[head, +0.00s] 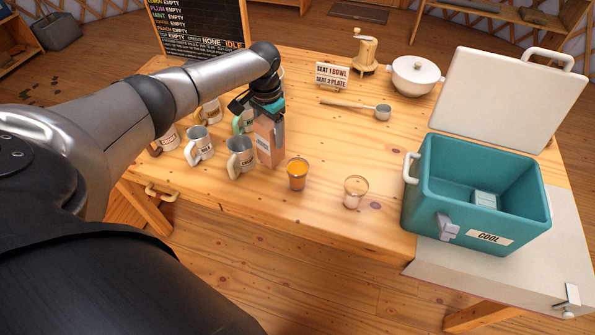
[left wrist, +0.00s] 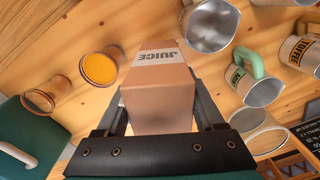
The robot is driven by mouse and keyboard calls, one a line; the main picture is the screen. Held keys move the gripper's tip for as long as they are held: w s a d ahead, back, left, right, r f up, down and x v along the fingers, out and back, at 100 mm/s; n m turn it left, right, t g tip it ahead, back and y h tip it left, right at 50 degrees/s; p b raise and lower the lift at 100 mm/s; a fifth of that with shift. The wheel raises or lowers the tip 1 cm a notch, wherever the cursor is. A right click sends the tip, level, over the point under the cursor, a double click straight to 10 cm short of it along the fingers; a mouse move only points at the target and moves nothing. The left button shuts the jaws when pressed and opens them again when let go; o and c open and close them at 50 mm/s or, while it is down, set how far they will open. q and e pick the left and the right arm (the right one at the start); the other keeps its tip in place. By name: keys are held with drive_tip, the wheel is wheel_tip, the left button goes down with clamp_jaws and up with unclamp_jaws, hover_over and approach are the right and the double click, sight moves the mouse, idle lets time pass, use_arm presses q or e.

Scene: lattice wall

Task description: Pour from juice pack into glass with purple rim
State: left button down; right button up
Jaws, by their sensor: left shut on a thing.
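My left gripper (head: 267,108) is shut on the brown juice pack (head: 268,140), which is upright among the mugs at the table's front; I cannot tell if its base touches the table. In the left wrist view the gripper (left wrist: 160,112) holds the pack (left wrist: 160,95), its JUICE label showing. Just right of the pack stands a glass (head: 297,175) filled with orange liquid; it also shows in the left wrist view (left wrist: 99,68). Farther right is a second glass (head: 355,191) that looks nearly empty. My right gripper is out of view.
Several labelled metal mugs (head: 241,158) crowd left of and behind the pack. An open teal cooler (head: 420,205) stands at right. The table between glasses and ladle is clear.

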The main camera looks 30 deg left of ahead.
sight(267, 119)
use_arm(q)
drive_tip(key=shift+a, duration=0.15)
drive_tip(key=shift+r, duration=0.1)
wheel_tip(267, 119, up, 4)
drive_tip(key=p, duration=0.5)
